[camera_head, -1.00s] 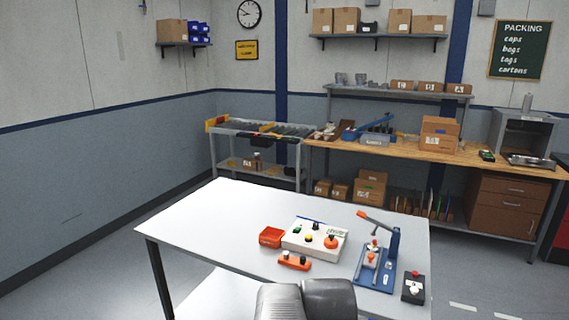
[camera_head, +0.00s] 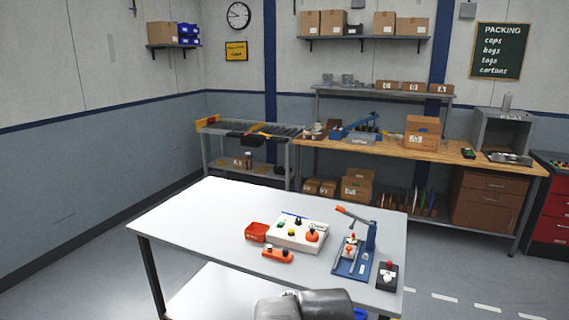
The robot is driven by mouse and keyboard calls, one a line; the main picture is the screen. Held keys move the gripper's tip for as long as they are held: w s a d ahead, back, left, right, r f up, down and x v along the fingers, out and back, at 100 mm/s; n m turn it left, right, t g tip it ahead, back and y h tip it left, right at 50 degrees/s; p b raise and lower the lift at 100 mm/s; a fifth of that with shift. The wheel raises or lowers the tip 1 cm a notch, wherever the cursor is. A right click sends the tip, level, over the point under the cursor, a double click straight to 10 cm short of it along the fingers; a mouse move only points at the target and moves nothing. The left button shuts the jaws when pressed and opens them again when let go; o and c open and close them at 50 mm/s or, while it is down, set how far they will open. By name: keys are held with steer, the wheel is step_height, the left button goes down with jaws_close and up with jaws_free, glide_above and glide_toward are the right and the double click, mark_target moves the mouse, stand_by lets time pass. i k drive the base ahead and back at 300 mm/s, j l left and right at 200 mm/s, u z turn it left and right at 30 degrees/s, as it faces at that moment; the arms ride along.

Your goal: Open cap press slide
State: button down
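The cap press (camera_head: 371,238) stands at the right end of the white table (camera_head: 190,215). It has a blue base and column and an orange-tipped lever that slopes up to the left. Its slide (camera_head: 349,252) sits on the blue base and carries small orange and red parts. I cannot tell the slide's exact position at this size. Dark grey rounded parts of my arm show at the bottom edge, in front of the table. My gripper's fingers are not in view.
Left of the press are a white control box (camera_head: 290,234) with coloured knobs, a red bin (camera_head: 256,232) and an orange block (camera_head: 277,255). A dark button box (camera_head: 387,277) stands at the table's right front. The table's left half is clear. A workbench (camera_head: 400,149) stands behind.

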mark_target(350, 248)
steer(key=i+z, duration=0.25)
steer(key=i, duration=0.75)
